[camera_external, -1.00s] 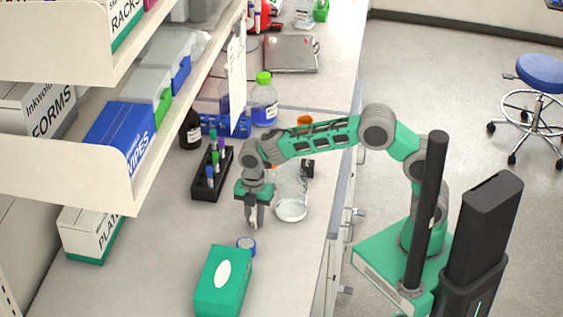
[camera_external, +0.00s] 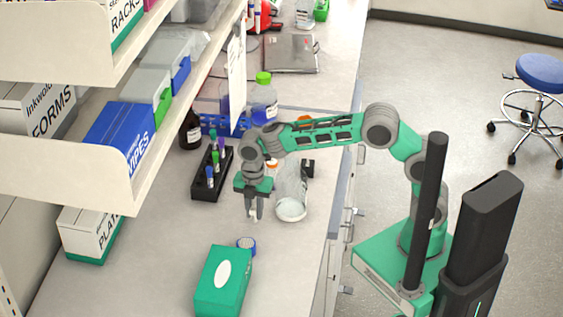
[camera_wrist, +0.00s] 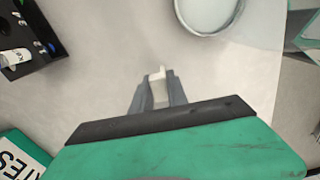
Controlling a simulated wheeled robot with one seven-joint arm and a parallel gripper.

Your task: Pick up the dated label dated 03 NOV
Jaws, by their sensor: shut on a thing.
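My gripper (camera_external: 254,214) points down over the bench, left of the clear flask. In the wrist view its two grey fingers (camera_wrist: 159,92) are shut on a small white piece, which looks like the dated label (camera_wrist: 160,84). The piece sticks up between the fingertips. No date can be read on it, and most of it is hidden by the fingers. In the external view the label is too small to make out clearly.
A clear flask (camera_external: 291,206) stands close right of my gripper, and a black tube rack (camera_external: 211,188) is to its left. A blue-rimmed roll or cap (camera_external: 246,244) and a green tissue box (camera_external: 217,293) are in front. Shelves overhang the left side.

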